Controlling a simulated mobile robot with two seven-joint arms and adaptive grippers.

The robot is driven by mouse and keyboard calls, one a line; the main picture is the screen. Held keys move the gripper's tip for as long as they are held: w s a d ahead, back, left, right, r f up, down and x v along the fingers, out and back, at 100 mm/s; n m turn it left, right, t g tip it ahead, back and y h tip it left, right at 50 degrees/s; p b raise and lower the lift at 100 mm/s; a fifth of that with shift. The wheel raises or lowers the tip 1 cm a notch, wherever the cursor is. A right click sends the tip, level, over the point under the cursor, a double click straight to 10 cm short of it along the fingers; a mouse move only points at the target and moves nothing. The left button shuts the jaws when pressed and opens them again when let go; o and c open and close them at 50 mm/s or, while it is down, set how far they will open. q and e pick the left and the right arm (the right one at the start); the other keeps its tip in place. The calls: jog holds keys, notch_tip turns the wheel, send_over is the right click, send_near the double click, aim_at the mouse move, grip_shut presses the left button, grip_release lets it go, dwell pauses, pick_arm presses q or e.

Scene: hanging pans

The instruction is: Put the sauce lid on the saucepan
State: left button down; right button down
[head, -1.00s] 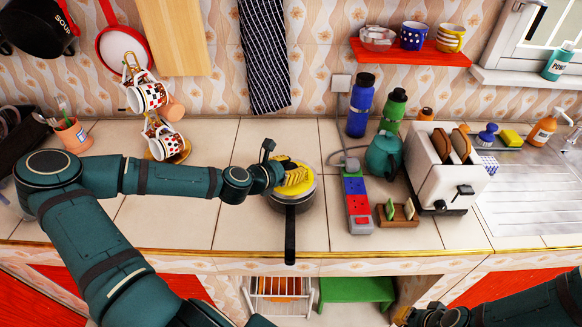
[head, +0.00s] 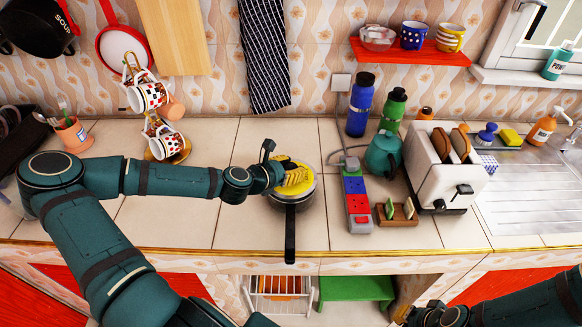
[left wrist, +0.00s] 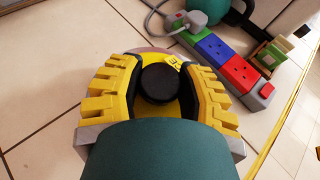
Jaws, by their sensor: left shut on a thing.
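The saucepan (head: 292,203) stands on the tiled counter, with its dark handle pointing toward the front edge. The sauce lid (head: 284,161), with a yellow top, lies over the pan's opening and looks about level; I cannot tell whether it touches the rim all round. My left gripper (head: 296,176) is over the lid, its yellow ribbed fingers shut on the lid's black knob (left wrist: 160,83). In the left wrist view, the lid's edge (left wrist: 150,53) shows beyond the fingers. My right gripper (head: 428,314) is low at the bottom edge, only partly in view.
A power strip (head: 358,204) lies just right of the pan, with a teal kettle (head: 384,155) and a toaster (head: 446,170) beyond. A mug stand (head: 165,138) is behind my left arm. The counter left of the pan is clear.

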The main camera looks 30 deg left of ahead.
pick_arm(q)
jog(key=shift+f+b, duration=0.45)
jog(key=shift+f, duration=0.45)
dwell(0.5)
jog(key=shift+c, duration=2.3)
grip_release()
jog(key=v, duration=1.2)
notch_tip(320, 180, up, 6)
jog(key=p, duration=0.8)
jog(key=shift+s, duration=0.1)
